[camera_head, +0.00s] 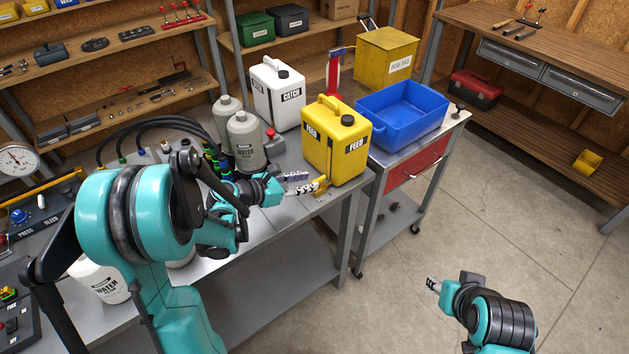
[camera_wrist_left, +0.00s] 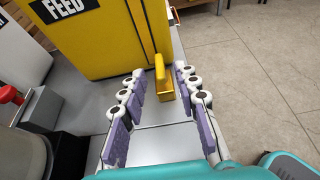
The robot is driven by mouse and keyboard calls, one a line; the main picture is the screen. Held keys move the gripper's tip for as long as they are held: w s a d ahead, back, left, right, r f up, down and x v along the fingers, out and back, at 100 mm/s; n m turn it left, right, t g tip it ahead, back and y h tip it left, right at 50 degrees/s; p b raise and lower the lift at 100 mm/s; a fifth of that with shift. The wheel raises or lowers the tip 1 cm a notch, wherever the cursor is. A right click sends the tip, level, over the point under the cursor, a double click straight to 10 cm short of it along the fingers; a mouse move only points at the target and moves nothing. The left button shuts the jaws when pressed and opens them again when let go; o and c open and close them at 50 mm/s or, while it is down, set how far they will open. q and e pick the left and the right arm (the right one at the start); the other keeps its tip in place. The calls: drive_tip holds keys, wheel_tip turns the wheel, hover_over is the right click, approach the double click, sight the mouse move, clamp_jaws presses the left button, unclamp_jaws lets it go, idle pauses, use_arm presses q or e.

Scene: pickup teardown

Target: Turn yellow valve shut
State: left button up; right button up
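The yellow valve handle (camera_head: 321,184) is at the foot of the yellow FEED jug (camera_head: 337,143), near the bench's right front corner. In the left wrist view, the upright yellow handle (camera_wrist_left: 160,76) stands between the two fingers of my left gripper (camera_wrist_left: 161,84). Gaps show on both sides of it, so the fingers are open around it and not closed on it. In the head view my left gripper (camera_head: 306,183) reaches the handle from the left. My right gripper (camera_head: 432,284) is over the floor at lower right, away from the jug; its finger opening is too small to judge.
A red-topped box (camera_head: 272,139) sits behind my left gripper. The floor at right is clear.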

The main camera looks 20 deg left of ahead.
sight(316, 179)
use_arm(q)
drive_tip(key=shift+b+x, duration=0.3)
drive_tip(key=shift+x, duration=1.35)
clamp_jaws()
drive_tip(key=shift+a, duration=0.15)
drive_tip(key=shift+w+a+m+g+h, duration=0.1)
drive_tip(key=shift+w+m+g+h, duration=0.1)
drive_tip(key=shift+m+g+h, duration=0.65)
drive_tip(key=shift+w+a+m+g+h+b, duration=0.1)
drive_tip(key=shift+m+g+h+b, duration=0.1)
drive_tip(key=shift+m+g+h, duration=0.6)
drive_tip(key=shift+w+a+m+g+h+b, duration=0.15)
drive_tip(key=shift+m+g+h, duration=0.3)
drive_tip(key=shift+m+g, duration=0.55)
drive_tip(key=shift+d+m, duration=0.1)
drive_tip(key=shift+m, duration=0.25)
